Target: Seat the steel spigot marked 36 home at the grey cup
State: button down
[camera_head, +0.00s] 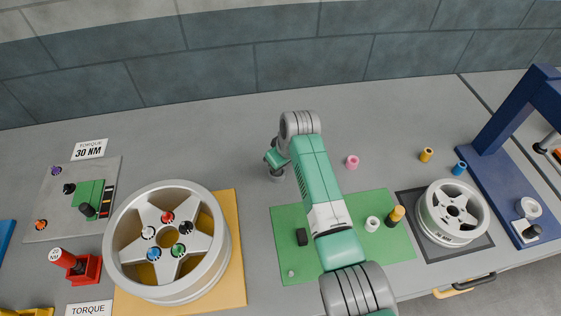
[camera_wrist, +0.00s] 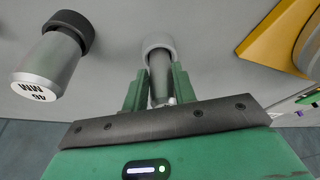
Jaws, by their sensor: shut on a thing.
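In the wrist view, my gripper (camera_wrist: 159,92) is shut on a slim steel spigot (camera_wrist: 158,82) between its green fingers. The spigot's far end meets the grey cup (camera_wrist: 158,42); how deep it sits there I cannot tell. Its marking is not visible. To the left, another steel cylinder (camera_wrist: 50,66) stands in a black collar (camera_wrist: 72,32); its end carries an upside-down number and MM, and I cannot read the number surely. In the head view, my gripper (camera_head: 276,160) is low over the bench, with the grey cup (camera_head: 278,175) just under it.
A big wheel (camera_head: 168,240) on a yellow board stands front left. A green mat (camera_head: 290,250) lies right of it under my arm, with a smaller wheel (camera_head: 452,212) and a blue press frame (camera_head: 500,160) further right. A pink ring (camera_head: 352,162) lies near my arm. The bench behind is clear.

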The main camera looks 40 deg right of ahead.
jog(key=shift+f, duration=0.1)
jog(key=c, duration=1.1)
grip_release()
jog(key=shift+o, duration=0.2)
jog(key=p+v, duration=0.2)
jog(key=v, duration=0.5)
jog(key=shift+r, duration=0.35)
jog(key=shift+s, duration=0.1)
